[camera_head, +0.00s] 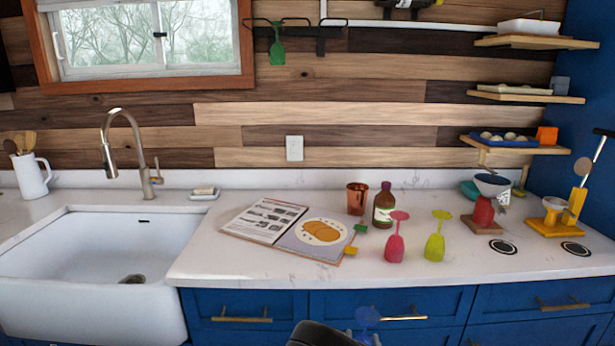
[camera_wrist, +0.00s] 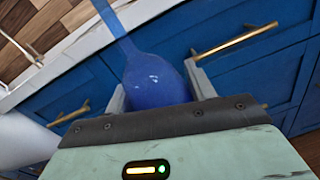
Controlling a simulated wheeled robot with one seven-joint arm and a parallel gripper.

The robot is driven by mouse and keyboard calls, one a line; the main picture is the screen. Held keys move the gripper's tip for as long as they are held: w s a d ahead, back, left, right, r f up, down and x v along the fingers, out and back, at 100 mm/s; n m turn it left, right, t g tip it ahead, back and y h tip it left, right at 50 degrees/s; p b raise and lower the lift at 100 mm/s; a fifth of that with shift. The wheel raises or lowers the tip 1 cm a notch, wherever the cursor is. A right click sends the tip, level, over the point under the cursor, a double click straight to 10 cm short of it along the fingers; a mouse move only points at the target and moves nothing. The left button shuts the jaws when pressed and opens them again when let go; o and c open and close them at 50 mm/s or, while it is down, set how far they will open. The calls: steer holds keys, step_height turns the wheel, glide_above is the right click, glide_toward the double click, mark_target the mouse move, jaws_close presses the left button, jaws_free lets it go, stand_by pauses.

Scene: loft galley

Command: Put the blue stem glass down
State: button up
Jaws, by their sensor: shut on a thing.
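The blue stem glass (camera_head: 367,317) shows at the bottom edge of the head view, in front of the blue drawers and below the counter top. In the wrist view my gripper (camera_wrist: 158,88) is shut on the bowl of the blue stem glass (camera_wrist: 150,78), a finger on each side. Its stem points away from my gripper, towards the upper left. In the head view the lower part of the glass is cut off. The white counter (camera_head: 320,273) lies beyond the glass.
Upturned red (camera_head: 396,245) and yellow-green (camera_head: 435,246) stem glasses stand on the counter. An open book (camera_head: 270,221), copper mug (camera_head: 357,198) and brown bottle (camera_head: 383,207) are near. A green glass (camera_head: 277,50) hangs from a rack. The counter front between book and red glass is clear.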

steer(key=s+d+f+m+h, duration=0.1)
steer(key=s+d+f+h, duration=0.25)
steer(key=s+d, duration=0.85)
steer(key=d+r+n+y, duration=0.1)
steer(key=d+r+y, duration=0.3)
steer(key=r, duration=0.5)
steer(key=shift+d+r+n, duration=0.15)
steer(key=shift+d+n, duration=0.15)
steer(key=shift+d, duration=1)
steer(key=shift+w+d, duration=0.1)
